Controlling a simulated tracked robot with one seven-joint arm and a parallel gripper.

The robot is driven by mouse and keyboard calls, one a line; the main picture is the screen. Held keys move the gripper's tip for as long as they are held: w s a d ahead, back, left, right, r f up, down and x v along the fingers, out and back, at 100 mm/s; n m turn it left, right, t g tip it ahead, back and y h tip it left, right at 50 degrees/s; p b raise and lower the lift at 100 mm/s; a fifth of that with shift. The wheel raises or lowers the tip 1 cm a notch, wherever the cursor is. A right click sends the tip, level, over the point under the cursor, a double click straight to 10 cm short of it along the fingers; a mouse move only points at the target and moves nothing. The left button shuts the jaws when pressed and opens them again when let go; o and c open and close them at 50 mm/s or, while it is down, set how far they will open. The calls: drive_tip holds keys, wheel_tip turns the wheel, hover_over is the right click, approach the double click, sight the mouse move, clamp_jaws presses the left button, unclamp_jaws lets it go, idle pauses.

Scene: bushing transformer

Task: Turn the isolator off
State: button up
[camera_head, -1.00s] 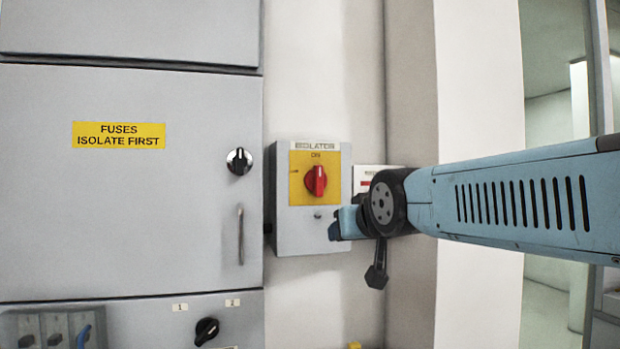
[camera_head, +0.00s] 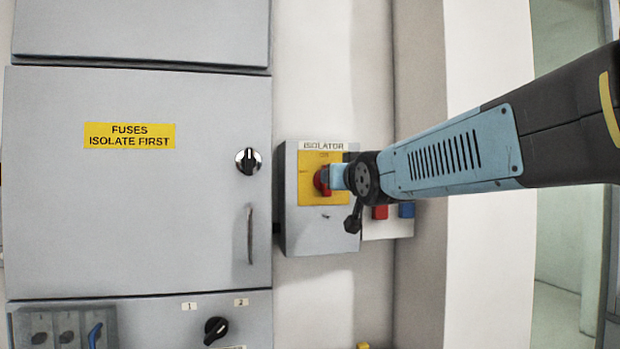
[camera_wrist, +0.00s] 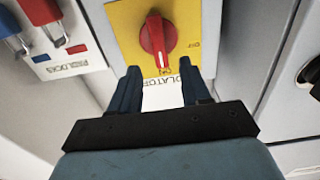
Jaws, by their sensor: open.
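The isolator is a grey box (camera_head: 318,232) on the wall, with a yellow plate (camera_head: 309,193) and a red rotary knob (camera_head: 320,181). In the head view my gripper (camera_head: 334,178) is in front of the knob and hides its right part. In the wrist view the red knob (camera_wrist: 157,40) is beyond the fingertips of my gripper (camera_wrist: 160,72), with its white pointer toward the ON mark. The OFF mark is at the plate's right in that upside-down view. The two fingers are apart with nothing between them; the knob appears just ahead of them.
A large grey fuse cabinet (camera_head: 140,210) with a black knob (camera_head: 248,161) and a handle (camera_head: 250,235) stands left of the isolator. A wall corner is to the right.

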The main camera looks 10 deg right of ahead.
drive_tip(key=shift+w, duration=3.45)
clamp_jaws()
